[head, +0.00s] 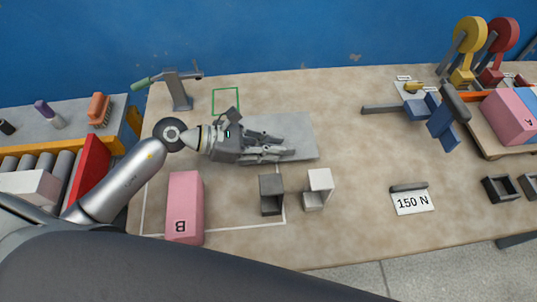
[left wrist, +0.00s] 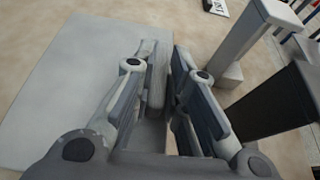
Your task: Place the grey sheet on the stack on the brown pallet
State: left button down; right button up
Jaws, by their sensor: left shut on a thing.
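The grey sheet (head: 302,126) is a flat, light grey rectangle over the middle left of the bench. It also shows large at the left of the left wrist view (left wrist: 65,85). My left gripper (head: 292,153) lies across the sheet's near part, its fingers pointing right. It is shut on the sheet's edge; the fingers (left wrist: 170,95) hide the contact. I cannot tell whether the sheet is clear of the bench. A brown pallet-like board (head: 483,136) is at the right edge, with a pink block marked A (head: 510,115) and a blue piece on it. My right gripper is out of view.
A pink block marked B (head: 185,207), a dark grey post (head: 271,195) and a white post (head: 318,188) stand near the gripper. A blue clamp-like tool (head: 440,122) and a 150 N card (head: 411,201) are farther right. The bench between is mostly clear.

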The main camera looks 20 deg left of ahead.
pick_arm(q)
notch_tip(320, 180, down, 3)
jog(key=shift+a+f, duration=0.1)
jog(key=shift+f, duration=0.45)
jog(key=c, duration=1.5)
grip_release()
jog(key=shift+o, duration=0.2)
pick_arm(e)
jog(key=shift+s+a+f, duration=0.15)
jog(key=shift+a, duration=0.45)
pick_arm(q)
jog(key=shift+r, duration=0.1)
